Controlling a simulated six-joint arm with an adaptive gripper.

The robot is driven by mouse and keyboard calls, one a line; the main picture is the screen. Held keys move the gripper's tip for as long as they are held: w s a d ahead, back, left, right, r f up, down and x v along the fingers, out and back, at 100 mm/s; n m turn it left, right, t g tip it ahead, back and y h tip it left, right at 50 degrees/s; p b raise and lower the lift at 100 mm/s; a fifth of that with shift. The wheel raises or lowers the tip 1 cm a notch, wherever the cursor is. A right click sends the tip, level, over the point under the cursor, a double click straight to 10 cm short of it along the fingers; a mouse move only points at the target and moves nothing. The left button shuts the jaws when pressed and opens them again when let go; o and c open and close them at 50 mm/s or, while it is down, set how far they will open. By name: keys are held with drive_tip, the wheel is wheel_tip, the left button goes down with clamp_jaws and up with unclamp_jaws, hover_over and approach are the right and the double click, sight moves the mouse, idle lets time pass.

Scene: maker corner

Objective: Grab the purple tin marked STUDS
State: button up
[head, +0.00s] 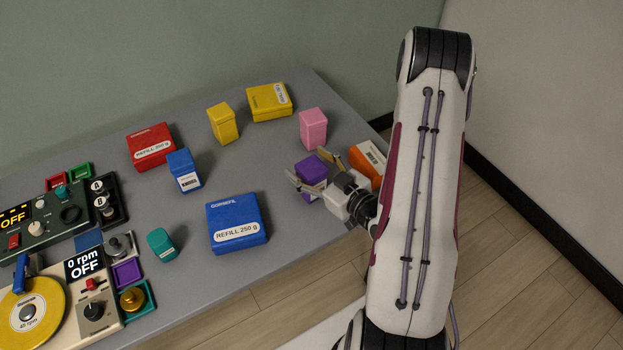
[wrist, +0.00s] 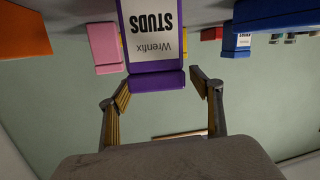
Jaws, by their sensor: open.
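The purple tin (head: 311,169) stands near the table's right end in the head view, partly hidden behind my gripper. In the wrist view the same tin (wrist: 157,81) is at the top middle, with a white label reading "Wrenfix STUDS" upside down. My gripper (head: 308,166) is open and reaches in from the right, its fingers spread at the tin. In the wrist view my gripper (wrist: 161,80) has one finger on each side of the tin's near end, with a small gap showing on the right. I cannot tell whether the left finger touches it.
An orange box (head: 370,160) stands close behind my gripper, and a pink tin (head: 313,129) stands just beyond the purple one. A large blue REFILL box (head: 236,222) lies to the left. Yellow (head: 223,124), red (head: 151,147) and small blue (head: 184,171) containers stand farther off.

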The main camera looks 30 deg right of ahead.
sight(320, 175)
drive_tip(key=shift+s+d+f+m+t, duration=0.15)
drive_tip(key=shift+s+f+m+t, duration=0.1)
drive_tip(key=shift+s+m+t, duration=0.45)
drive_tip(key=shift+s+d+m+t+h, duration=0.2)
drive_tip(key=shift+s+m+h, duration=0.05)
drive_tip(key=shift+s, duration=0.2)
drive_tip(key=shift+s+d+m+t+h, duration=0.15)
drive_tip(key=shift+s+m+t+h, duration=0.1)
drive_tip(key=shift+s, duration=0.2)
drive_tip(key=shift+w, duration=0.1)
drive_tip(key=shift+w+a, duration=0.15)
drive_tip(key=shift+w, duration=1.1)
drive_tip(key=shift+w+a+f, duration=0.15)
drive_tip(key=shift+w, duration=0.6)
drive_tip(key=shift+w+a+f, duration=0.1)
drive_tip(key=shift+w+a, duration=0.05)
drive_tip(key=shift+w, duration=1.65)
